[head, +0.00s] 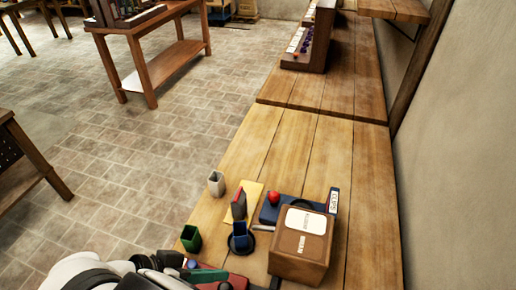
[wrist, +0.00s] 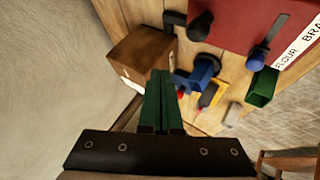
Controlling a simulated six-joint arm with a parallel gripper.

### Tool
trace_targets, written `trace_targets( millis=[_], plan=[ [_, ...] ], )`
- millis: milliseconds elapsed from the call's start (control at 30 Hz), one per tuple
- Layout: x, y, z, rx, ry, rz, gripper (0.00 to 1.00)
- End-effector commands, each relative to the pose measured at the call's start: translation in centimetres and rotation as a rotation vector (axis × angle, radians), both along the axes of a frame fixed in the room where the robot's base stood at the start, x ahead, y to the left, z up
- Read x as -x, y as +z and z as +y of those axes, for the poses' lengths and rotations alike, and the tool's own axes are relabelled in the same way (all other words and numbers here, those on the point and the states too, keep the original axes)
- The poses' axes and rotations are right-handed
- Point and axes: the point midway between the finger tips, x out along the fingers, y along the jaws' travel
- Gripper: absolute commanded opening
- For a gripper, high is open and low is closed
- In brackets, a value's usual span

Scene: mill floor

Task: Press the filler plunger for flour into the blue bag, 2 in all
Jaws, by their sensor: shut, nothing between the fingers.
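The blue bag (head: 239,238) stands upright on a round dark base on the bench. It also shows in the wrist view (wrist: 204,70). The red filler (wrist: 235,20) has a white strip lettered FLOUR and BRAN (wrist: 292,60). In the head view the filler (head: 237,282) is partly cut off at the bottom edge. My gripper (wrist: 161,80) has green fingers, shut and empty, apart from the bag and the knobs in the wrist view.
A brown labelled box (head: 301,245) stands right of the blue bag.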

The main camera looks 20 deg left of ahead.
Motion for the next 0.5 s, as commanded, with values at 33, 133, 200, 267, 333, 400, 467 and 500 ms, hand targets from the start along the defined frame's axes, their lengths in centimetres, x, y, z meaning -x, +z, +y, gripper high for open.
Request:
trace_targets(
  millis=[33, 133, 200, 267, 333, 400, 467, 500],
  plan=[
    [0.0, -0.7, -0.1, 0.005, 0.0, 0.002, 0.0],
    [0.0, -2.2, -0.1, 0.004, 0.0, 0.002, 0.0],
    [0.0, -3.2, -0.1, 0.003, 0.001, 0.002, 0.0],
    [0.0, -3.9, -0.1, 0.004, 0.0, 0.001, 0.0],
    [0.0, -4.6, -0.1, 0.002, 0.0, 0.0, 0.0],
    [0.0, -5.2, -0.1, 0.002, 0.0, 0.0, 0.0],
    [0.0, -5.5, -0.1, 0.002, -0.001, 0.0, 0.0],
    [0.0, -5.6, -0.1, 0.001, -0.002, 0.0, 0.0]
  ],
)
